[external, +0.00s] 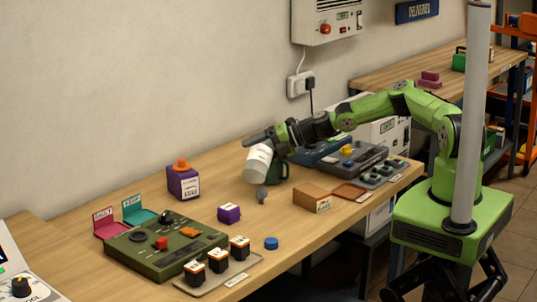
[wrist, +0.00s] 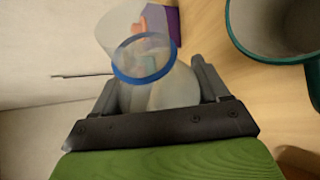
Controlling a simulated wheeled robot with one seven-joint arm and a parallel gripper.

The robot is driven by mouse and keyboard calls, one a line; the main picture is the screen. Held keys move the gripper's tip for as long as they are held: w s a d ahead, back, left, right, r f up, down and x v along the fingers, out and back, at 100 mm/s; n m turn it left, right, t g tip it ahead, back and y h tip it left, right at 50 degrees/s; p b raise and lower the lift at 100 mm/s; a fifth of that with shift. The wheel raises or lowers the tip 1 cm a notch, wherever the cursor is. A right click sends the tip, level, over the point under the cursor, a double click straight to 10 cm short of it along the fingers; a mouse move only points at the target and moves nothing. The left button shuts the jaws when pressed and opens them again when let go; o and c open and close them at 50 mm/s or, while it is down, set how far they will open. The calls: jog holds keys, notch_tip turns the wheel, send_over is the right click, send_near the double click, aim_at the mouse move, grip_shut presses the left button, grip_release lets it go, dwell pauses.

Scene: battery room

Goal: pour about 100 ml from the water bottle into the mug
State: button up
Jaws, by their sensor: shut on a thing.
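The water bottle (external: 258,163) is pale and translucent with a white label. My gripper (external: 264,139) is shut on it and holds it tilted above the table. In the wrist view the bottle (wrist: 150,95) sits between the fingers of my gripper (wrist: 155,86), with a blue ring around it. The dark green mug (external: 283,173) stands upright on the table, just right of the bottle and partly hidden behind it. In the wrist view the mug (wrist: 238,45) is at the upper right, apart from the bottle, with a grey inside. I cannot see any water flowing.
A purple box with an orange knob (external: 183,182) stands to the left. A small grey object (external: 262,194) and a wooden block (external: 312,198) are in front. A blue cap (external: 271,243) lies near the front edge. Control panels (external: 150,252) flank the work area.

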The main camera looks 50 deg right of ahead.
notch_tip(320, 180, down, 2)
jog(key=shift+a+f+m+y+b, duration=0.1)
jog(key=shift+m+y+b, duration=0.3)
jog(key=shift+b, duration=0.8)
jog(key=shift+r+m+y+p, duration=0.35)
jog(key=shift+r+p, duration=0.55)
jog(key=shift+p, duration=0.35)
jog(key=shift+w+d+f+m, duration=0.1)
jog(key=shift+d+m, duration=0.15)
jog(key=shift+d+y+p, duration=0.1)
jog(key=shift+y+p, duration=0.15)
jog(key=shift+p, duration=0.2)
jog(key=shift+m+y+p, duration=0.3)
jog(key=shift+m+p, duration=0.05)
jog(key=shift+m, duration=0.25)
jog(key=shift+s+a, duration=0.25)
jog(key=shift+a, duration=0.15)
jog(key=shift+m+p, duration=0.3)
jog(key=shift+m, duration=0.1)
